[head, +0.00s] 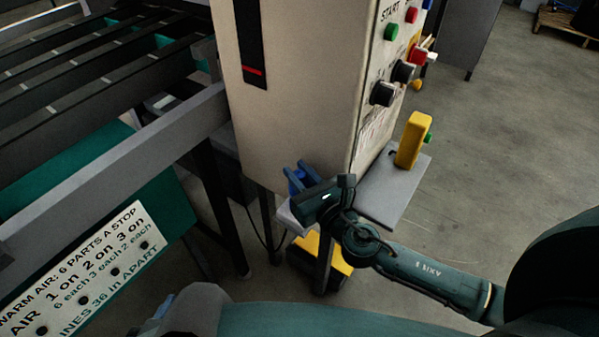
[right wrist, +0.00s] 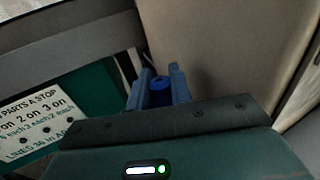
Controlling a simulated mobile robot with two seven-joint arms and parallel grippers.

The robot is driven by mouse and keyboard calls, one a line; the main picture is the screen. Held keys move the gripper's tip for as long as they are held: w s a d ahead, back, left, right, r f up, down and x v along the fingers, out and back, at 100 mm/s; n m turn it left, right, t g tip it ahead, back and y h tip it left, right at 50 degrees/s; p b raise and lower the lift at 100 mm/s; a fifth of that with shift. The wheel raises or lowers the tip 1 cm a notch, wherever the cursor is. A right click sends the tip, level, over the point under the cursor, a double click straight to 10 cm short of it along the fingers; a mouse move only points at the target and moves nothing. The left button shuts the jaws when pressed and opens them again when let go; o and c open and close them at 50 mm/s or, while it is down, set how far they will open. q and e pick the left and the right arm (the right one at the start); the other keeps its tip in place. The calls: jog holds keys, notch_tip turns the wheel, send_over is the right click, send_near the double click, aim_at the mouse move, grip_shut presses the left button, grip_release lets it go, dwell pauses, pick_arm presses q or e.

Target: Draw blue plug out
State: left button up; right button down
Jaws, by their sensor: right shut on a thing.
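My right gripper (head: 301,172) is at the lower front of the beige control cabinet (head: 296,80), low on its left-hand face. Its two blue fingers also show in the right wrist view (right wrist: 159,80). They are shut on the blue plug (right wrist: 160,92), a dark blue round-topped piece between them. In the head view the plug can hardly be told from the blue fingers. Whether the plug still sits in a socket is hidden by the gripper. My left gripper cannot be made out in either view.
A conveyor frame (head: 120,150) and a white lettered sign (head: 85,270) lie to the left. A yellow-and-black unit (head: 338,262) stands on the floor below.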

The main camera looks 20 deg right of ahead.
jog(key=shift+r+p, duration=1.25)
jog(key=shift+r, duration=0.1)
jog(key=shift+r+p, duration=0.3)
jog(key=shift+p, duration=0.05)
